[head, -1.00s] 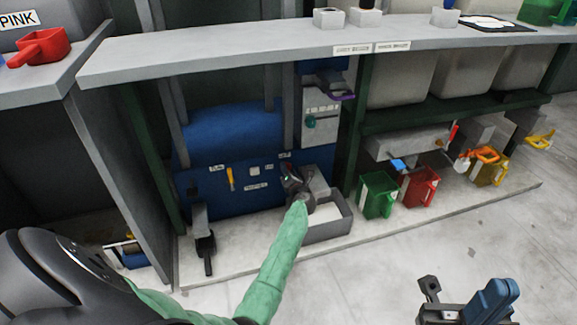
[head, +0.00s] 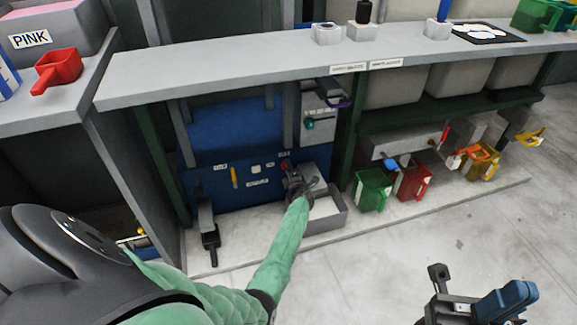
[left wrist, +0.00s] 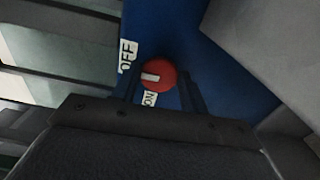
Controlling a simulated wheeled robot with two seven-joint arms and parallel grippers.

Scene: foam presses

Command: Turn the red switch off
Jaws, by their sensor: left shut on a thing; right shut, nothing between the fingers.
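The red switch (left wrist: 160,74) is a round knob with a white pointer mark on a blue panel in the left wrist view. An OFF label (left wrist: 127,55) is at its upper left and an ON label (left wrist: 149,99) just below it. The pointer faces left, between the two labels. My left gripper (left wrist: 160,92) is shut on the switch, a finger on each side. My right gripper (head: 438,272) is shut and empty over the floor.
A grey tray (head: 343,214) is close to the right of my left gripper. A long grey shelf (head: 220,68) overhangs the panel. Green (head: 371,190) and red (head: 412,183) containers stand further right.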

